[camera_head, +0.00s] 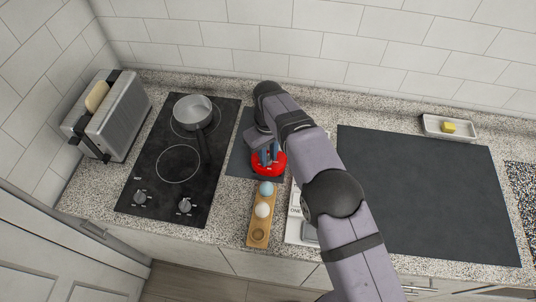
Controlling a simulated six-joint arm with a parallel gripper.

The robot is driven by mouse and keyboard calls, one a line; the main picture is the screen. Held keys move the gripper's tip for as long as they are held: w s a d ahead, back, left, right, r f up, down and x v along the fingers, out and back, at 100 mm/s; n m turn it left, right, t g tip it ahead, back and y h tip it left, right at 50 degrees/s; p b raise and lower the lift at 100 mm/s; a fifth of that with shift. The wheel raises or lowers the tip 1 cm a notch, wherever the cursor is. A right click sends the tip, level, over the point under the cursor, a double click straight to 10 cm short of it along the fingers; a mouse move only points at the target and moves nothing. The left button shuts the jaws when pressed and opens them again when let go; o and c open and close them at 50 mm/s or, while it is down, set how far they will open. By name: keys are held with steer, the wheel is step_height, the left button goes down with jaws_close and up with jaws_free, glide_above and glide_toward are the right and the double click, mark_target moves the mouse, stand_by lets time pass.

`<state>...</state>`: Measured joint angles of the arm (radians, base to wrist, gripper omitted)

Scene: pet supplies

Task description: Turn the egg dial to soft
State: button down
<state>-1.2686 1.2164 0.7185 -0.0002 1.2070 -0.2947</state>
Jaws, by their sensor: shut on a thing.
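The egg dial is a red round thing (268,168) on a dark mat (238,160) in the middle of the counter. My gripper (267,158) comes down over it from above, and its blue-grey fingers are shut on the dial's upper part. The dial's marks are too small to read, and its top is partly hidden by the fingers, so I cannot tell its setting.
A wooden egg holder (258,235) with a blue egg and a pale egg stands just in front. A printed white card (294,230) lies beside it, partly under my arm. The black hob (150,180) with a pot (192,110) and a toaster (115,115) are left.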

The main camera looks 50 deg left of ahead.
steer(key=shift+m, duration=0.3)
steer(key=m+b, duration=0.1)
steer(key=m, duration=0.1)
steer(key=shift+m+b, duration=0.3)
steer(key=shift+b, duration=0.05)
steer(key=m+b, duration=0.1)
steer(key=m, duration=0.8)
steer(key=shift+r, duration=0.1)
steer(key=shift+m, duration=1.8)
steer(key=shift+a, duration=0.1)
steer(key=c, duration=1.6)
jaws_free()
steer(key=shift+o, duration=0.2)
